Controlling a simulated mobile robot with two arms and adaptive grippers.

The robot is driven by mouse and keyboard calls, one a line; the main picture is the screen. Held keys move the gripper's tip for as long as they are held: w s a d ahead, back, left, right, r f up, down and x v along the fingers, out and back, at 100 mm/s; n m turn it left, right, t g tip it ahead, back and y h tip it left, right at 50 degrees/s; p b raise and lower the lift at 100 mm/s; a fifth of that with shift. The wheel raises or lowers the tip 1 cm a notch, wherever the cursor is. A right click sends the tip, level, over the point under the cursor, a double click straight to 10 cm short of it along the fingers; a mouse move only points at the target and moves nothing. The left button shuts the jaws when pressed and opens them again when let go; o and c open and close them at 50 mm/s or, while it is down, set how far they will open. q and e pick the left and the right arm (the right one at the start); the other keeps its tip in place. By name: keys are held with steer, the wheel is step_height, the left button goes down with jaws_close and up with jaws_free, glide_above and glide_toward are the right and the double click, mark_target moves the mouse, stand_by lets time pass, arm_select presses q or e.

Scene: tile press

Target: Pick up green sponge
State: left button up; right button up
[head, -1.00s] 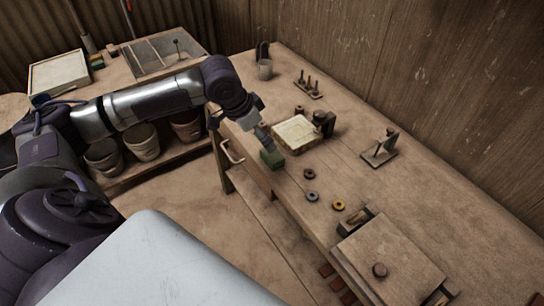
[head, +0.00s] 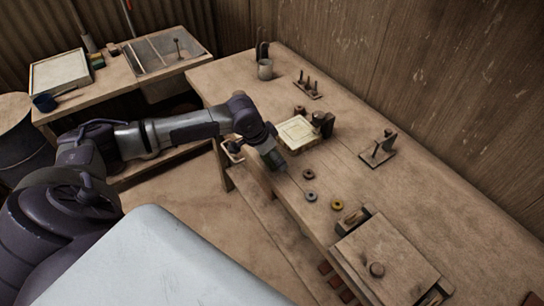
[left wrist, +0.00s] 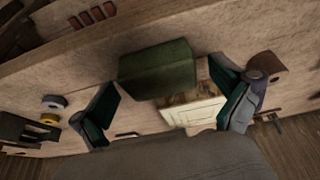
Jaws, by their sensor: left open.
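The green sponge (left wrist: 158,70) is a dark green block, seen in the left wrist view near the edge of the wooden bench. My left gripper (left wrist: 163,82) is open, with one finger to each side of the sponge's near end. The sponge lies mostly beyond the fingertips in that view, and I cannot tell whether they touch it. In the head view, my left gripper (head: 276,161) is over the bench's front edge, and the sponge is hidden behind it. My right gripper is not in view.
A cream tile in a wooden frame (head: 297,132) lies close behind the gripper. A brown ring (head: 308,173), a grey ring (head: 311,197) and a yellow ring (head: 337,204) lie to the right. A wooden board with a knob (head: 395,250) is nearer. The bench's right side has free room.

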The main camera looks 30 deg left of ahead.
arm_select(q)
steer(key=c, duration=1)
steer(key=shift+r, duration=0.1)
steer(key=shift+r, duration=0.5)
step_height(320, 180, up, 3)
steer(key=shift+f+b, duration=0.1)
steer(key=shift+b, duration=0.45)
steer(key=d+r+b, duration=0.1)
steer(key=d+r, duration=0.2)
steer(key=d, duration=0.3)
steer(key=w+d+r, duration=0.1)
steer(key=d+r, duration=0.3)
steer(key=d, duration=0.1)
steer(key=shift+w+d+b, duration=0.15)
steer(key=shift+d+b, duration=0.2)
